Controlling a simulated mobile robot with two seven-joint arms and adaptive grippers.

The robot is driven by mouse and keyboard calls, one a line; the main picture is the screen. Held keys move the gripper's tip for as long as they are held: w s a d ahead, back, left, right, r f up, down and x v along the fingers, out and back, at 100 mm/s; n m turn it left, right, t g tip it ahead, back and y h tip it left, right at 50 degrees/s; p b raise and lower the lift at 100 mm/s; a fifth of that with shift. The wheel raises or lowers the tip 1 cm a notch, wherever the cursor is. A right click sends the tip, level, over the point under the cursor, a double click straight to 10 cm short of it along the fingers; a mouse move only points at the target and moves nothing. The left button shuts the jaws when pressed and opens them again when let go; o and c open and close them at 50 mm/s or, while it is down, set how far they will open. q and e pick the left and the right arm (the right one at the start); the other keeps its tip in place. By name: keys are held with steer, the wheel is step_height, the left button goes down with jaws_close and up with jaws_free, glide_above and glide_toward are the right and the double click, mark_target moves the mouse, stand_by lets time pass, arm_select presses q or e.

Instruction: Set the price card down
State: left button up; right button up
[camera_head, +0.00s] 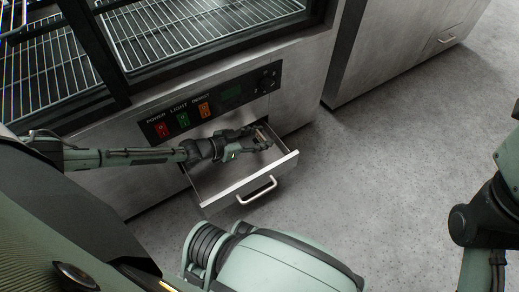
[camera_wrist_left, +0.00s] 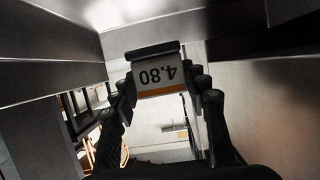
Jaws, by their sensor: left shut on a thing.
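The price card (camera_wrist_left: 160,77) is white with an orange band and reads 4.80, upside down in the left wrist view. My left gripper (camera_wrist_left: 162,92) is shut on it, with a finger on each side of the card. In the head view my left gripper (camera_head: 263,139) is over or inside the open drawer (camera_head: 228,190), near its right side. I cannot tell whether the card touches the drawer. In the head view the card is too small to make out clearly. My right gripper is not in view.
The drawer, with a metal handle (camera_head: 257,191), sticks out below a control panel (camera_head: 210,103) with red, green and orange switches. Wire racks (camera_head: 160,30) are behind glass above. Another steel cabinet (camera_head: 390,50) stands at the right. The grey floor (camera_head: 380,160) is clear.

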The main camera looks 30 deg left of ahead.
mark_target(260, 153)
arm_select(q)
step_height(260, 153, down, 5)
steer(key=shift+b, duration=1.15)
steer(key=shift+r, duration=0.1)
steer(key=o, duration=1.2)
steer(key=shift+c, duration=0.2)
